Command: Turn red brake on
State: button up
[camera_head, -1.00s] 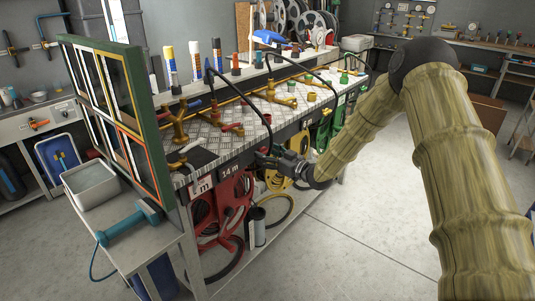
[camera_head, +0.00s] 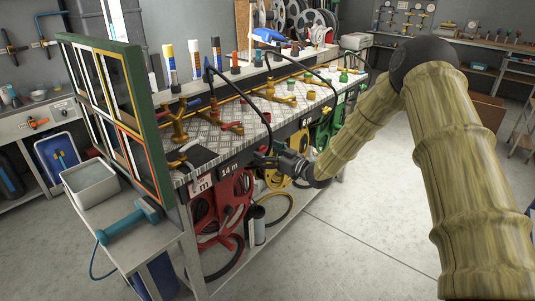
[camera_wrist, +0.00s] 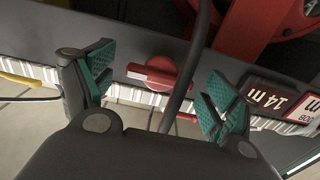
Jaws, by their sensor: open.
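The red brake (camera_wrist: 152,74) is a small red handle on a round knob. It sits on the dark front edge of the bench, in the middle of the wrist view. My gripper (camera_wrist: 158,82) is open, with one teal-padded finger on each side of the brake and visible gaps between. A dark cable crosses the view just right of the knob. In the head view my gripper (camera_head: 263,160) is at the bench front, right of the 14 m label, and the brake cannot be made out there. The red hose reel (camera_head: 234,190) hangs below the bench; part of it shows in the wrist view (camera_wrist: 240,36).
A yellow reel (camera_head: 277,178) and a green reel (camera_head: 323,134) hang farther along. Brass valves (camera_head: 175,125) and black hoses crowd the tread-plate bench top. A side table (camera_head: 130,190) holds a grey tray and a teal tool. Floor at right is clear.

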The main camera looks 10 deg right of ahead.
jog(key=v, duration=1.2)
dwell(0.3)
jog(key=s+a+f+m+g+h+p, duration=0.3)
jog(key=s+a+f, duration=0.1)
jog(key=s+f, duration=0.75)
jog(key=s+a+f+m+g+h+p, duration=0.2)
jog(key=s+a+f+m+g+h, duration=0.15)
jog(key=s+f, duration=0.8)
jog(key=s+f+g+h+p, duration=0.1)
jog(key=s+g, duration=0.3)
jog(key=s, duration=1.1)
jog(key=s+f+g+h+p, duration=0.2)
jog(key=s+f+g+h, duration=0.1)
jog(key=s, duration=1.2)
jog(key=shift+d+m+g, duration=0.15)
jog(key=shift+m+g, duration=0.3)
jog(key=shift+g, duration=0.1)
